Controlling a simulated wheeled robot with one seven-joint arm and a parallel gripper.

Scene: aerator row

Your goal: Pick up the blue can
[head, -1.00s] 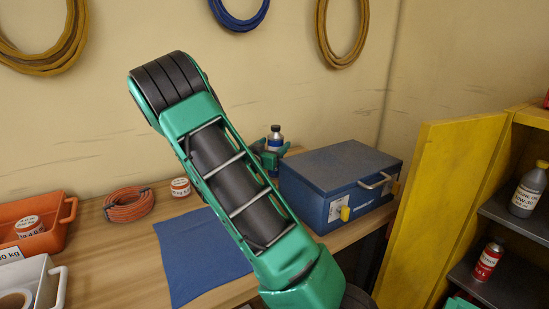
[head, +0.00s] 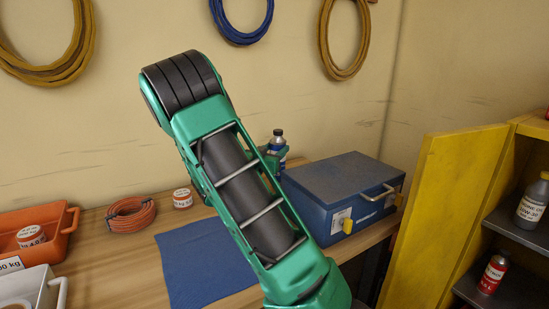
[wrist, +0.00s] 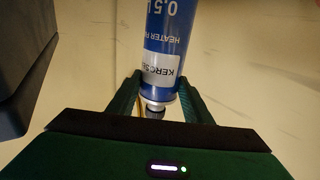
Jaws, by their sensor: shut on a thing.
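The blue can (head: 277,145) has a dark cap and a white label, and shows upright behind my arm in the head view, beside the blue toolbox. In the wrist view the blue can (wrist: 163,40) stands between the two green fingers of my gripper (wrist: 160,97), with its capped end toward the palm. My gripper is shut on it. In the head view my gripper (head: 270,160) is mostly hidden behind my forearm, and the can's lower part is hidden too, so its height over the bench is hard to tell.
A blue toolbox (head: 335,182) stands right of the can. A blue cloth (head: 200,262), an orange hose coil (head: 130,213), a small tin (head: 182,198) and an orange bin (head: 68,226) are on the bench. A yellow cabinet (head: 442,215) stands at right.

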